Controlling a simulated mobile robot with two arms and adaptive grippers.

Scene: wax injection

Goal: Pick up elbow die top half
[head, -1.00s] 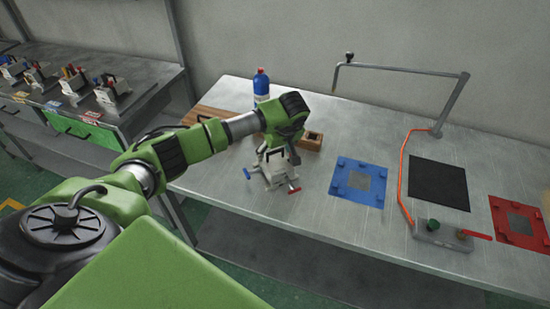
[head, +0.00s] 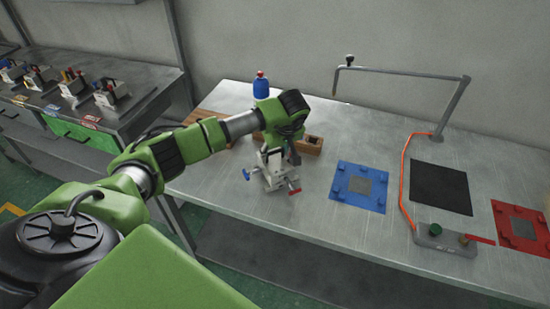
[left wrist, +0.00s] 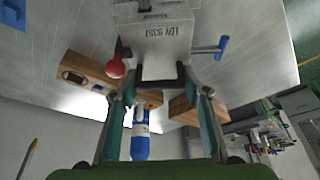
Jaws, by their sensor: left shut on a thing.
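The elbow die (head: 275,178) is a pale grey-white block with a blue-tipped handle on its left and a red-tipped one on its right. It stands near the front of the steel table in the head view. My left gripper (head: 282,155) comes down from above and is shut on the die's top half. In the left wrist view the die (left wrist: 160,62) is between the two fingers, with lettering on its face. The seam between its halves is too small to make out, so I cannot tell whether they are apart. My right gripper is not in view.
A blue bottle (head: 261,86) and a wooden block (head: 308,145) stand behind the die. A blue mat (head: 344,197), a black pad (head: 441,187) and a red mat (head: 508,208) lie to the right. Several other dies sit on the left bench (head: 150,98).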

